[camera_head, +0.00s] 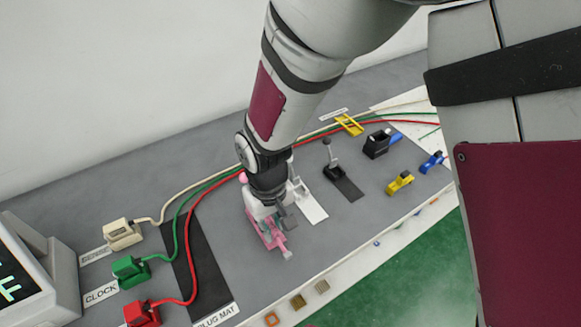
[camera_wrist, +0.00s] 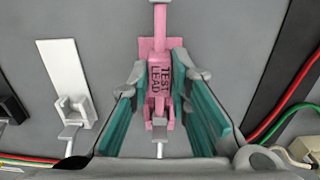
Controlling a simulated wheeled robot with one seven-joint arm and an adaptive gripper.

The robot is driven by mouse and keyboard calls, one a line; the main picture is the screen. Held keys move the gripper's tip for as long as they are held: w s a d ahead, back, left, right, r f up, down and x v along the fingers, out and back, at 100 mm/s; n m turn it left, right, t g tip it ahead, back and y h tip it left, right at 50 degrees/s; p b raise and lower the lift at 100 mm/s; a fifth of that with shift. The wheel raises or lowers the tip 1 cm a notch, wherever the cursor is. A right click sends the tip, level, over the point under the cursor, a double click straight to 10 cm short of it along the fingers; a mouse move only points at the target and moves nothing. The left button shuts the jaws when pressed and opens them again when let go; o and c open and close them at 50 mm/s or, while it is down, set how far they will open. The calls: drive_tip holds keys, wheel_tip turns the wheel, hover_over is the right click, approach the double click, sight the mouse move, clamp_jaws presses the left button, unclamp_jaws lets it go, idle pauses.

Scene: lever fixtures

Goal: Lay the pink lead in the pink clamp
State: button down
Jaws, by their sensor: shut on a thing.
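A pink stem runs from the lead toward the top of that view. The pink clamp (camera_wrist: 146,46) shows as a pink plate beneath the lead, and the lead lines up with it. I cannot tell whether the lead rests fully in it. In the head view my gripper (camera_head: 270,205) hides much of the pink clamp and lead (camera_head: 270,233). A pink knob (camera_head: 243,178) shows behind the gripper.
A white clamp (camera_wrist: 75,112) on a white strip stands beside the pink one. A black lever fixture (camera_head: 335,170) and yellow (camera_head: 400,182) and blue (camera_head: 433,160) pieces lie farther right. Green (camera_head: 128,270) and red (camera_head: 142,313) plugs with cables are at left, by a black mat (camera_head: 207,275).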

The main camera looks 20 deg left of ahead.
drive_tip(key=shift+f, duration=0.6)
idle(0.4)
drive_tip(key=c, duration=0.9)
unclamp_jaws()
drive_tip(key=shift+c, duration=0.2)
drive_tip(key=shift+r, duration=0.1)
drive_tip(key=shift+r+p, duration=2)
drive_tip(key=shift+r, duration=1.45)
drive_tip(key=shift+w, duration=0.1)
